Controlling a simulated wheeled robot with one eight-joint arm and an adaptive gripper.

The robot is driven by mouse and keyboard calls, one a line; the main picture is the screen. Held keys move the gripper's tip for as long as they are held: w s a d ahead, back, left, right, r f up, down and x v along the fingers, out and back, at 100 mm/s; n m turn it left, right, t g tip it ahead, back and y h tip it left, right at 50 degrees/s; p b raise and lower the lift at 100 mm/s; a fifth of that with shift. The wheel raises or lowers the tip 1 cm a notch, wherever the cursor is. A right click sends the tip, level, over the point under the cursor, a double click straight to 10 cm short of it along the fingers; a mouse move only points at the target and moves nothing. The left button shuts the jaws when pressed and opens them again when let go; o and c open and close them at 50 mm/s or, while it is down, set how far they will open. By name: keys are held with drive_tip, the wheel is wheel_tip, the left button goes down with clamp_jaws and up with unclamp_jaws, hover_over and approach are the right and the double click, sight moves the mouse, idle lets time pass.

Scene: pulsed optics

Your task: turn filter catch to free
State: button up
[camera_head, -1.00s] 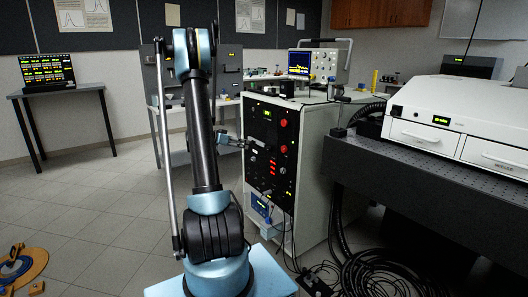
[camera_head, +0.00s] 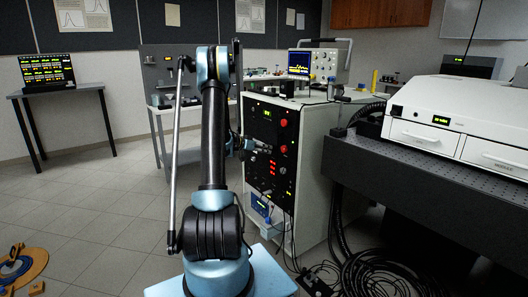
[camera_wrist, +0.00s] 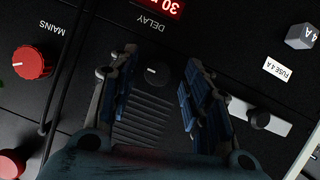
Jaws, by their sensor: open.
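In the wrist view a small round black knob with a pale pointer mark (camera_wrist: 157,72) sits at the top of a slatted grille (camera_wrist: 145,115) on the black panel. It looks like the filter catch, though no label for it is readable. My gripper (camera_wrist: 160,66) is open, its two blue-padded fingers on either side of the knob with gaps, and nothing is held. Contact with the panel cannot be told. In the head view my gripper (camera_head: 246,146) is close to the rack's front panel (camera_head: 270,165), partly behind my arm; the knob cannot be made out there.
A red MAINS knob (camera_wrist: 33,62) is left of my fingers. A pale bar with a black knob (camera_wrist: 259,118) lies close to the right finger. A grey fuse knob (camera_wrist: 301,36) is at upper right. Cables (camera_head: 375,270) lie on the floor beside the rack.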

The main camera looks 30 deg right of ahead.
drive_tip(key=shift+d+f, duration=0.1)
drive_tip(key=shift+d, duration=0.1)
drive_tip(key=c, duration=1)
drive_tip(key=shift+c, duration=0.2)
drive_tip(key=shift+w, duration=0.1)
drive_tip(key=shift+w+a+f+n+g+h, duration=0.15)
drive_tip(key=shift+n+g+h, duration=0.7)
drive_tip(key=shift+n, duration=1.5)
drive_tip(key=shift+d+f+n+g+h, duration=0.15)
drive_tip(key=shift+n+g+h, duration=0.7)
drive_tip(key=shift+n, duration=1.45)
drive_tip(key=shift+w+a+f+n+g+h, duration=0.15)
drive_tip(key=shift+n+g+h, duration=0.25)
drive_tip(key=shift+n+g, duration=1.4)
drive_tip(key=shift+s+n+t, duration=0.1)
drive_tip(key=shift+n+t, duration=0.5)
drive_tip(key=shift+n, duration=0.15)
clamp_jaws()
